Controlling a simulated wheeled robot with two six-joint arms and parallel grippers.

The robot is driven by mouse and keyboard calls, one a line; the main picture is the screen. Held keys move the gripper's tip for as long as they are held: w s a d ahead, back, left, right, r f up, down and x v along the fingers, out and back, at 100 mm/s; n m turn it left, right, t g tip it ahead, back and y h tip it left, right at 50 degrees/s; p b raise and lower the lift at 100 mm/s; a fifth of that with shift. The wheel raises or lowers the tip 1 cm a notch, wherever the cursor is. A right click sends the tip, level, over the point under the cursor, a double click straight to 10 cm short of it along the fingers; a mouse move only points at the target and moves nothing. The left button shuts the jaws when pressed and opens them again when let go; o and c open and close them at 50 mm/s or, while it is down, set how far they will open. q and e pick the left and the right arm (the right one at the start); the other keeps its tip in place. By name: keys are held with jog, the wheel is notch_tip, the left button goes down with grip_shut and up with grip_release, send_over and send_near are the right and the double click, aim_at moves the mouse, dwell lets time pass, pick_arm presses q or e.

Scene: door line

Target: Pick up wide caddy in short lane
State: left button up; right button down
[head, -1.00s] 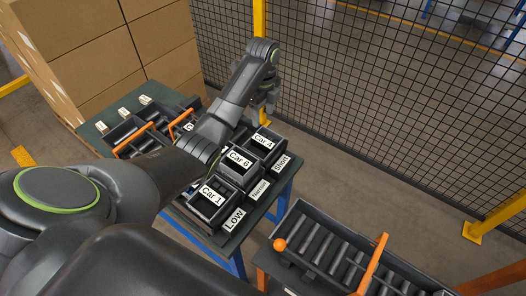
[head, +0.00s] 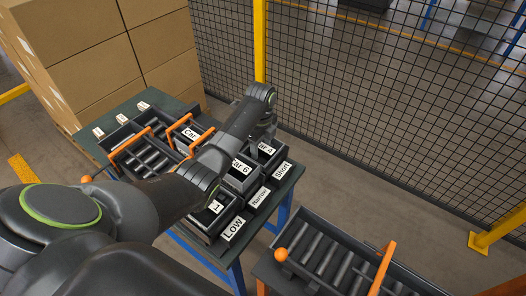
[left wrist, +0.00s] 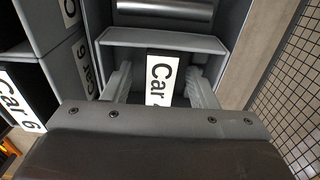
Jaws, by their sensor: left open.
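The caddy labelled Car 4 (head: 267,149) sits at the front of the lane marked Short (head: 282,170), partly hidden by my left arm in the head view. In the left wrist view, the grey Car 4 caddy (left wrist: 165,40) is straight ahead, with its white label facing up. My left gripper (left wrist: 160,84) is open, with one finger on each side of that label. I cannot tell whether the fingers touch the caddy. In the head view, my left gripper is mostly hidden behind its own wrist. My right gripper is not in view.
The Car 6 caddy (head: 241,167) stands close beside it in the Narrow lane (head: 260,196), and another caddy (head: 215,207) in the Low lane (head: 233,229). Orange bars (head: 131,140) cross the rack behind. A mesh fence (head: 400,120) runs behind. A roller tray (head: 335,255) stands front right.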

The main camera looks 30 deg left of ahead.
pick_arm(q)
jog(key=shift+f, duration=0.3)
grip_shut()
jog(key=shift+r, duration=0.1)
notch_tip(320, 180, up, 7)
jog(key=shift+w+r+b, duration=0.1)
jog(key=shift+r+b, duration=0.05)
jog(key=shift+b, duration=0.2)
jog(key=shift+r+p, duration=0.6)
jog(key=shift+r, duration=0.2)
jog(key=r+p, duration=0.2)
notch_tip(320, 180, up, 4)
jog(key=p, duration=0.5)
send_over(262, 145)
jog(key=shift+a, duration=0.1)
